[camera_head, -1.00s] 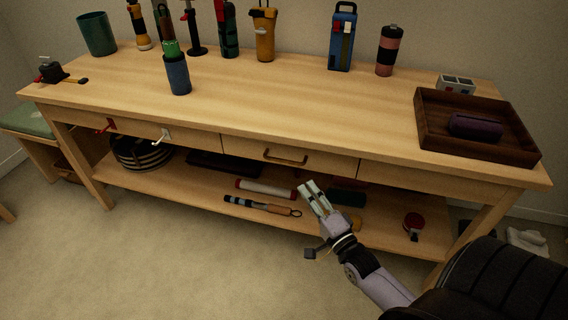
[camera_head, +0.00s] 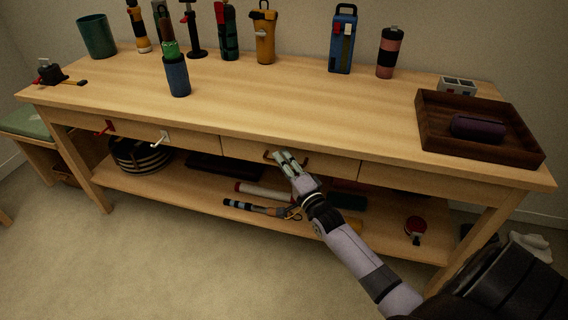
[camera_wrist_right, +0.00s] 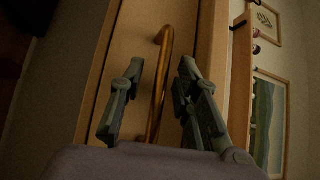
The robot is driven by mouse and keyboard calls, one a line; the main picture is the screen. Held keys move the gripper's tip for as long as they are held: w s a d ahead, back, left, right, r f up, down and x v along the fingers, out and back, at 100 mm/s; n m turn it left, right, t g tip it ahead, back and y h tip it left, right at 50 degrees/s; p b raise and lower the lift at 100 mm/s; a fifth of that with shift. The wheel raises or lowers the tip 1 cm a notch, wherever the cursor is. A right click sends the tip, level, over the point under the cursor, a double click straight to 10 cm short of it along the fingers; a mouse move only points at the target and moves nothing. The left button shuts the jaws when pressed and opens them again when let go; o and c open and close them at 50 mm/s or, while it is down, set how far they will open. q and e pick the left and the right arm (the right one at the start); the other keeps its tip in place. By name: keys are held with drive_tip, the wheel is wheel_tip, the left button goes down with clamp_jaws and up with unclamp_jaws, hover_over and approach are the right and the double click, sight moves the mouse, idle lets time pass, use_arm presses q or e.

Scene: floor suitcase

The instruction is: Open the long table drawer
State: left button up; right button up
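The long wooden table has a middle drawer (camera_head: 325,162) with a brass bar handle (camera_head: 268,156), and its front looks flush with the table. My right gripper (camera_head: 288,155) is at the handle and covers most of it in the head view. In the right wrist view my right gripper (camera_wrist_right: 158,90) is open. Its two fingers stand on either side of the brass handle (camera_wrist_right: 160,95), with gaps visible between fingers and bar. My left gripper is not in view.
A lower shelf (camera_head: 120,179) holds rolled items and a round black stack (camera_head: 140,155). Bottles and flasks stand along the tabletop's back. A dark wooden tray (camera_head: 430,125) sits at the right end. The floor (camera_head: 150,260) in front is clear.

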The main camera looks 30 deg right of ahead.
clamp_jaws()
idle(0.8)
